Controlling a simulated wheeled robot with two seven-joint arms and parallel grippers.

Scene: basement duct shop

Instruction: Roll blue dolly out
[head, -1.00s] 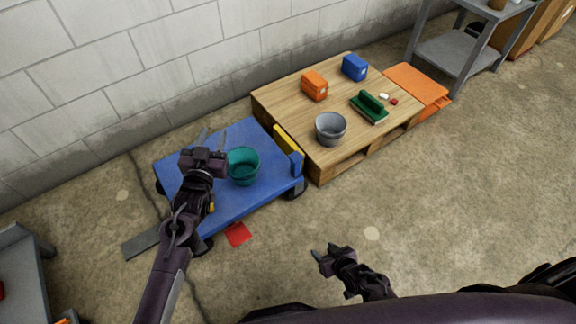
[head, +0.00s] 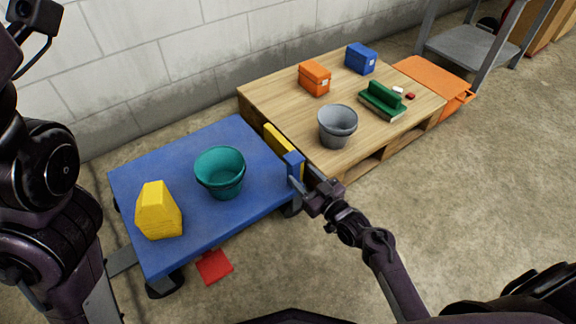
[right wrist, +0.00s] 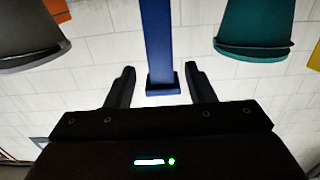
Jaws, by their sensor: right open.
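The blue dolly (head: 250,150) stands on the floor beside the wooden pallet, close to the wall. On its deck are a teal bucket (head: 220,174) and a yellow block (head: 158,211). At its pallet end are a yellow bar (head: 282,146) and a short blue post (head: 294,164). My right gripper (head: 310,181) is open at this post. In the right wrist view the blue post (right wrist: 158,40) shows between the open fingers (right wrist: 160,84), with gaps on both sides; the teal bucket (right wrist: 255,28) is also there. My left arm fills the left edge; its fingers are out of sight.
The pallet (head: 285,98) beside the dolly carries a grey bucket (head: 337,126), orange box (head: 314,78), blue box (head: 360,58) and green item (head: 382,98). A red piece (head: 214,266) lies on the floor at the dolly's near side. The floor at right is clear.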

